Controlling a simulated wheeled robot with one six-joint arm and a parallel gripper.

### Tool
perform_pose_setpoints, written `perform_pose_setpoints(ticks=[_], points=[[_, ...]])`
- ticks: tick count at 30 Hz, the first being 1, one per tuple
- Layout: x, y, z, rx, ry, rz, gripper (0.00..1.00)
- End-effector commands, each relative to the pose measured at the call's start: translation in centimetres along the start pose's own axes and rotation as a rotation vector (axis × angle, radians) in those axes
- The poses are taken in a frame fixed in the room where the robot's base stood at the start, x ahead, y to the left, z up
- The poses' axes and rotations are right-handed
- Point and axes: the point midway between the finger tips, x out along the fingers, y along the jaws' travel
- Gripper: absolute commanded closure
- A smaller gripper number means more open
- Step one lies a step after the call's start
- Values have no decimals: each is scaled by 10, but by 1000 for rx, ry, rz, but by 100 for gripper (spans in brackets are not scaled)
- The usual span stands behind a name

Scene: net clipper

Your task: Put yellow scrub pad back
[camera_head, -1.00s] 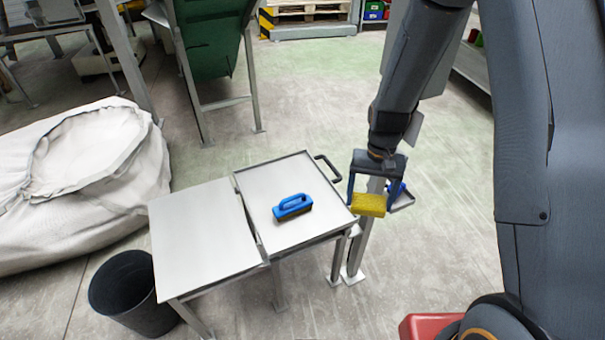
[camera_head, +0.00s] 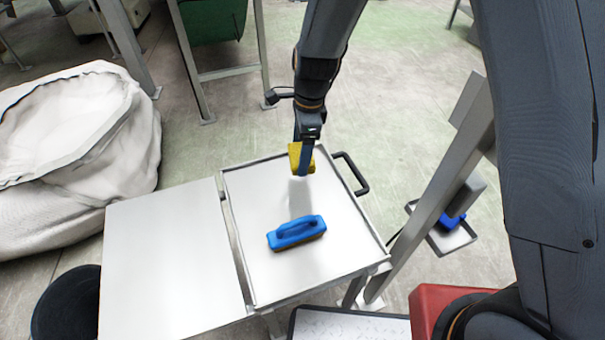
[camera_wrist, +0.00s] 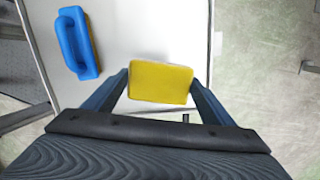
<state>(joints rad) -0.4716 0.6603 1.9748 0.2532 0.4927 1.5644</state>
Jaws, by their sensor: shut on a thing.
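The yellow scrub pad (camera_head: 295,157) is held between the fingers of my gripper (camera_head: 303,160), above the back part of the grey tray-topped table (camera_head: 340,255). In the wrist view the pad (camera_wrist: 160,83) sits between both fingertips of my gripper (camera_wrist: 160,86), which is shut on it. A shadow lies on the tray below the pad, and a gap seems to show. A blue-handled brush (camera_head: 297,233) lies on the tray in front of the pad. It also shows at the upper left of the wrist view (camera_wrist: 78,43).
A flat panel (camera_head: 160,260) adjoins the tray on the left. A black handle (camera_head: 352,174) sticks out at the tray's right. A post (camera_head: 440,180) with a small shelf (camera_head: 457,240) holding a blue item stands at right. A white sack (camera_head: 75,130) and black bin (camera_head: 65,305) stand left.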

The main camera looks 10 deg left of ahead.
Motion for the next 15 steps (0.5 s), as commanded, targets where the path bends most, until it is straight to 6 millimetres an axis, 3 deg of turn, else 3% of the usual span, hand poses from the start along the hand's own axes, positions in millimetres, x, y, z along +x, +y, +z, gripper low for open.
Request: perform_pose_setpoints(ticks=[6, 15], points=[[40, 1, -5, 1, 1, 4, 47], [64, 0, -9, 2, 1, 2, 47]])
